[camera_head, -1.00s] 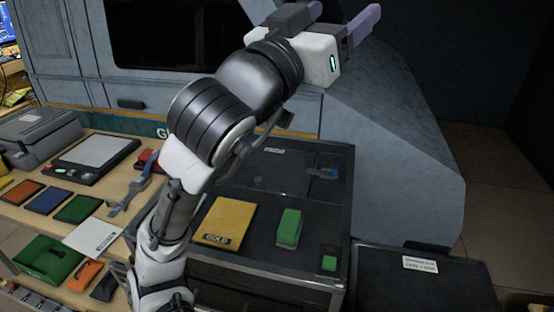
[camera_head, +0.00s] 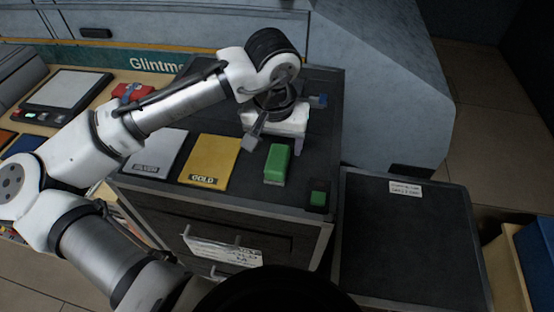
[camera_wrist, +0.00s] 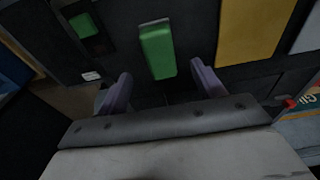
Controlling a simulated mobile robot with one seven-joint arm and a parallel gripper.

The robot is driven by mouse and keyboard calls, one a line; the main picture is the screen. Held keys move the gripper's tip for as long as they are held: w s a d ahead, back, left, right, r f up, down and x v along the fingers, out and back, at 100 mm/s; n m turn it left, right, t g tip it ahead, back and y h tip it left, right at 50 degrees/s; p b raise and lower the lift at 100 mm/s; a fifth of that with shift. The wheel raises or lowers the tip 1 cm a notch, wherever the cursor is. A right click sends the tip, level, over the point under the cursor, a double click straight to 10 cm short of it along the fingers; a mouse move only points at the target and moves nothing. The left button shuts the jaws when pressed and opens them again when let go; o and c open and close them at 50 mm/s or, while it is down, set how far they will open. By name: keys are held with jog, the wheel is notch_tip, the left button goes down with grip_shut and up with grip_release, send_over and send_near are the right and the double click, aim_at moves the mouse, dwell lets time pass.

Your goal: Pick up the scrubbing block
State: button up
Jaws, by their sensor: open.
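The scrubbing block appears to be the green block with a pale lower edge (camera_head: 277,163), lying on the dark cabinet top (camera_head: 232,198) to the right of the gold card. In the wrist view the block (camera_wrist: 157,50) is ahead of the gap between my two purple fingers. My gripper (camera_head: 274,145) is open and empty, pointing down over the cabinet at the block's far end. In the wrist view my gripper (camera_wrist: 161,83) has one finger to each side of the block's line. I cannot tell its exact height above the block.
A yellow GOLD card (camera_head: 210,160) and a grey SILVER card (camera_head: 157,153) lie left of the block. A small dark holder with a green piece (camera_head: 318,198) sits at the front right corner. A blue item (camera_head: 318,101) lies behind. A lower black surface (camera_head: 415,240) is at right.

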aim_at(277, 158)
jog(key=shift+w+d+f+p, duration=0.1)
jog(key=shift+w+f+p, duration=0.15)
jog(key=shift+f, duration=0.9)
jog(key=shift+w+a+f+p, duration=0.1)
jog(key=shift+f+p, duration=0.15)
jog(key=shift+f, duration=0.9)
jog(key=shift+w+d+f+p, duration=0.1)
jog(key=shift+w+f+p, duration=0.15)
jog(key=shift+f, duration=0.9)
jog(key=shift+f, duration=0.25)
jog(key=c, duration=1.2)
jog(key=shift+r, duration=0.1)
notch_tip(277, 158, up, 20)
jog(key=b, duration=0.2)
jog(key=shift+r, duration=0.15)
